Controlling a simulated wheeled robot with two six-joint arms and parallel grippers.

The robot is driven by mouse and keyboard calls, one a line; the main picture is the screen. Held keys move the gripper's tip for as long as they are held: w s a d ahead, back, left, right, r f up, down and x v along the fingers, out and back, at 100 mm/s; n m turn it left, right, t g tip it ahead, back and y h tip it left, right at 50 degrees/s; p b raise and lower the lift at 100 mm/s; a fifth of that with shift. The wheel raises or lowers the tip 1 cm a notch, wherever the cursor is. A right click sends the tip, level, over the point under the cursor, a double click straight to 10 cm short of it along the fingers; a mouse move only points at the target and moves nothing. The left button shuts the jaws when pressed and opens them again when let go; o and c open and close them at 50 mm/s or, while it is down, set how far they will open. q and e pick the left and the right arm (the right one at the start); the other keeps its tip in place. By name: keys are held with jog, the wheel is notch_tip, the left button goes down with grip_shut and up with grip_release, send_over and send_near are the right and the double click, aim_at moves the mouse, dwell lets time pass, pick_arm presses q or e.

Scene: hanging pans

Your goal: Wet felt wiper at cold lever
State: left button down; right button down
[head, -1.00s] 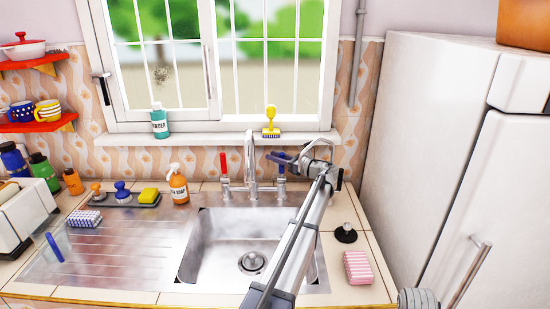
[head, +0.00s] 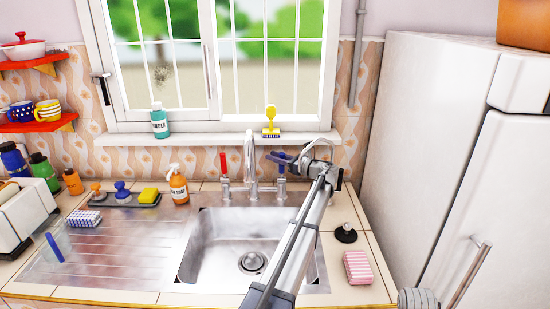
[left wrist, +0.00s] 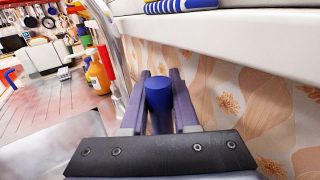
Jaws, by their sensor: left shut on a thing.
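My left gripper (head: 284,157) is at the cold lever to the right of the tap (head: 251,165). In the left wrist view its fingers (left wrist: 160,90) are on both sides of the blue lever handle (left wrist: 158,97) and shut on it. The red lever (head: 224,164) stands upright left of the tap. No running water can be made out. I cannot tell which item is the felt wiper; a blue-and-white checked block (head: 84,218) lies on the drainer and a pink striped block (head: 358,267) lies right of the sink. My right gripper is not in view.
The sink (head: 222,240) is empty below my arm. A yellow brush (head: 271,122) is on the sill.

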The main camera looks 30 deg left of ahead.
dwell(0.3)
pick_arm(q)
jog(key=shift+s+d+f+n+y+b, duration=0.2)
jog(key=shift+s+n+b, duration=0.15)
jog(key=shift+b, duration=0.25)
jog(key=shift+s+d+f+n+y+b, duration=0.1)
jog(key=shift+s+d+n+y+b, duration=0.1)
jog(key=shift+s+n+b, duration=0.25)
jog(key=shift+s+d+r+n+y+b, duration=0.35)
jog(key=shift+n+y+b, duration=0.15)
jog(key=shift+n+b, duration=0.15)
jog(key=c, duration=0.7)
grip_release()
jog(key=shift+d+f+b, duration=0.2)
jog(key=shift+d, duration=1.1)
jog(key=shift+d+f+b, duration=0.2)
jog(key=shift+d, duration=1.05)
jog(key=shift+d+f+b, duration=0.2)
jog(key=shift+d, duration=1.1)
jog(key=shift+s, duration=0.1)
